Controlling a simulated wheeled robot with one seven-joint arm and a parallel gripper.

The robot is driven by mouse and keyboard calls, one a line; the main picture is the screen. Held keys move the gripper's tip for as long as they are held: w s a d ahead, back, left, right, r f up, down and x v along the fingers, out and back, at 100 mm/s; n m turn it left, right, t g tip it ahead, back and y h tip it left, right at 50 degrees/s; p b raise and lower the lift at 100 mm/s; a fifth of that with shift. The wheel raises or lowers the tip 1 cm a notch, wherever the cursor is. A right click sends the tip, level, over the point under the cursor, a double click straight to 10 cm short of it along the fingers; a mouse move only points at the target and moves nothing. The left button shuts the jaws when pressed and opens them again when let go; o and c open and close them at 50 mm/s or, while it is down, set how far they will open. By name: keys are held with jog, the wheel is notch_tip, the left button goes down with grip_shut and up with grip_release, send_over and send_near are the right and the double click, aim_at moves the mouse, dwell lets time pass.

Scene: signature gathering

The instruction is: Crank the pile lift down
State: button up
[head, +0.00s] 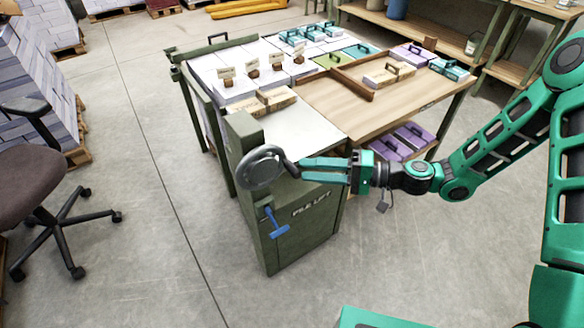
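The pile lift (300,226) is a dark green cabinet at the near corner of the work table, with "PILE LIFT" lettered on its front. A round grey crank wheel (262,167) sits at its upper left, with a dark handle on its right side. My gripper (300,170) reaches in from the right with its green fingers pointing left at that handle. The fingertips are at or beside the handle; whether they grip it I cannot tell. A blue T-shaped handle (275,225) hangs on the cabinet below the wheel.
The table (318,97) carries paper stacks, wooden blocks and several handled blocks. Purple blocks (402,140) lie on a shelf under it. An office chair (45,190) stands at left, by pallets of paper (30,90). The floor between chair and lift is clear.

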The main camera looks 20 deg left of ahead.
aim_at(298, 170)
jog(key=shift+s+a+f, duration=0.1)
jog(key=shift+a+f, duration=0.1)
jog(key=shift+a, duration=1.15)
jog(key=shift+s+a+f, duration=0.1)
jog(key=shift+a+f, duration=0.05)
jog(key=shift+a, duration=1.2)
jog(key=shift+c, duration=0.3)
